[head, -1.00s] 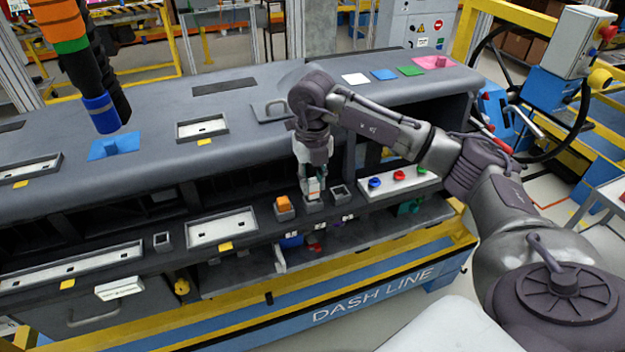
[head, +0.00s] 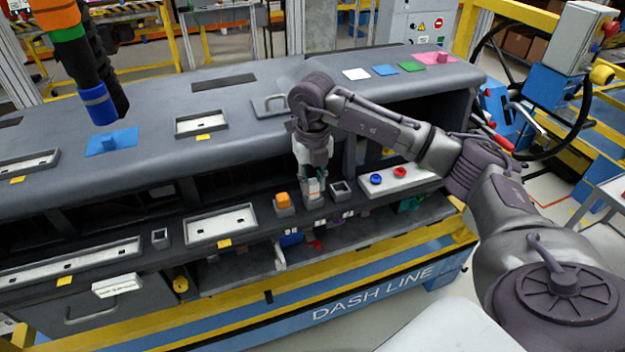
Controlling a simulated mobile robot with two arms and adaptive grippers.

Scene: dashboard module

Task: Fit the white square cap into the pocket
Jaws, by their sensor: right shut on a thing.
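My right gripper (head: 314,188) points down over the row of small square sockets on the dashboard's front ledge. It is shut on a small pale piece, the white square cap (head: 314,186), mostly hidden by the fingers. The cap is at the mouth of the middle square pocket (head: 313,203), between a socket with an orange cap (head: 283,201) and an empty grey socket (head: 341,190). I cannot tell how deep the cap sits. My left gripper does not show.
The grey dashboard hood (head: 240,130) overhangs behind my right gripper. A white panel with blue and red knobs (head: 395,180) lies right of the sockets, under my right forearm. A recessed white tray (head: 220,224) lies to the left.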

